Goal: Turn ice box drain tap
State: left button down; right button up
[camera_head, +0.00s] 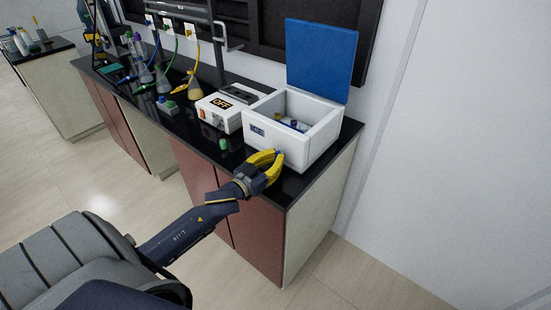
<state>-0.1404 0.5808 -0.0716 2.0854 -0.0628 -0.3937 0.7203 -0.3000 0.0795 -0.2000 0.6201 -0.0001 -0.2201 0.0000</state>
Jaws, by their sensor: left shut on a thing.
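The ice box (312,148) is white with a raised blue lid (321,58). It stands at the right end of the black countertop, and a few small items lie inside it. My left gripper (279,160), with yellow fingers, is at the lower front of the box, right of its label (257,129). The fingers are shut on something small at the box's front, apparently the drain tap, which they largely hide. My right gripper is not in view.
A white device marked OFF (221,103) stands left of the box. A small green item (223,144) is on the counter (205,146) near its front edge. Flasks with coloured tubes stand farther left. A wall is on the right.

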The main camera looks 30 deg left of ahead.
pick_arm(q)
jog(key=shift+m, duration=0.3)
jog(key=m, duration=0.3)
jog(key=shift+d+m, duration=0.1)
jog(key=shift+m, duration=0.3)
jog(key=m, duration=0.3)
jog(key=shift+f+m, duration=0.1)
jog(key=shift+m, duration=0.2)
jog(key=m, duration=0.4)
jog(key=shift+d+m, duration=0.15)
jog(key=shift+m, duration=0.15)
jog(key=shift+f+m, duration=0.15)
jog(key=shift+m, duration=1.85)
jog(key=c, duration=1.5)
grip_release()
jog(key=shift+c, duration=0.2)
jog(key=shift+o, duration=0.3)
